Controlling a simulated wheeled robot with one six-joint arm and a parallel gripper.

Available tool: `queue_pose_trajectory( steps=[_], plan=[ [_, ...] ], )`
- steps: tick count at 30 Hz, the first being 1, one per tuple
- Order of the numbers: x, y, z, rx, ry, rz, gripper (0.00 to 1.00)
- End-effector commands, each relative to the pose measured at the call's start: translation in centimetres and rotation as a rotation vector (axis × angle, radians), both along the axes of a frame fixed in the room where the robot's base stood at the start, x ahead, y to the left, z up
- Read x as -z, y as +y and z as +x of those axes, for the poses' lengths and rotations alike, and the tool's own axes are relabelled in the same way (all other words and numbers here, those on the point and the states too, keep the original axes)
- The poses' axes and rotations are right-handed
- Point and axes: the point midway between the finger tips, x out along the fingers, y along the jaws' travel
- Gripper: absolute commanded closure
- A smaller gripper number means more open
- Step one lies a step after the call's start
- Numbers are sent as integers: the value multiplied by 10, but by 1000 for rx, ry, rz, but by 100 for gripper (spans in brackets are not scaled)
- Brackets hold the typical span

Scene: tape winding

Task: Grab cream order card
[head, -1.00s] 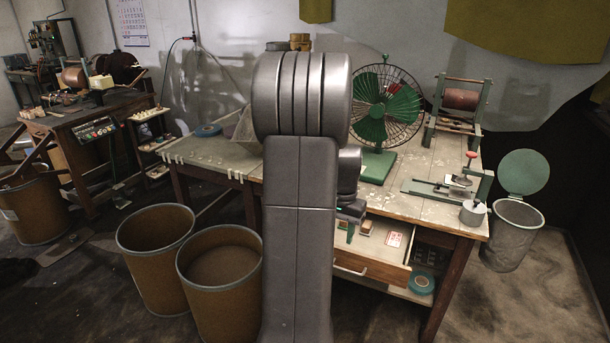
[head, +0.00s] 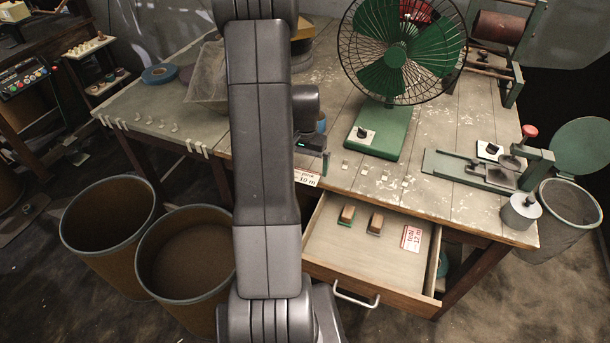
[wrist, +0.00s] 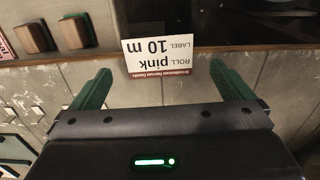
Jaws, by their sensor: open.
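A whitish card printed "ROLL pink LABEL 10 m" with a red strip (wrist: 160,57) is between and just beyond my fingertips in the wrist view. In the head view it shows at the table's front edge (head: 307,179), partly hidden by my arm. My gripper (wrist: 160,69) is open, with one green finger on either side of the card; whether either touches it I cannot tell. In the head view my gripper (head: 312,148) is low over the table front, mostly hidden by my arm. A second whitish card, "teal 12 m" (head: 411,239), lies in the open drawer.
The open drawer (head: 360,274) holds two small wooden blocks (head: 361,218). A green fan (head: 378,132) and a green clamp device (head: 475,170) stand on the worktable (head: 330,165). Two brown bins (head: 185,260) stand at the left front.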

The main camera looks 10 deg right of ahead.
Motion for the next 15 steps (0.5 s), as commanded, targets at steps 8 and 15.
queue_pose_trajectory(
  steps=[8,15],
  plan=[
    [26,0,-1,0,1,1,0],
    [27,0,-1,0,-1,-1,0]
  ],
)
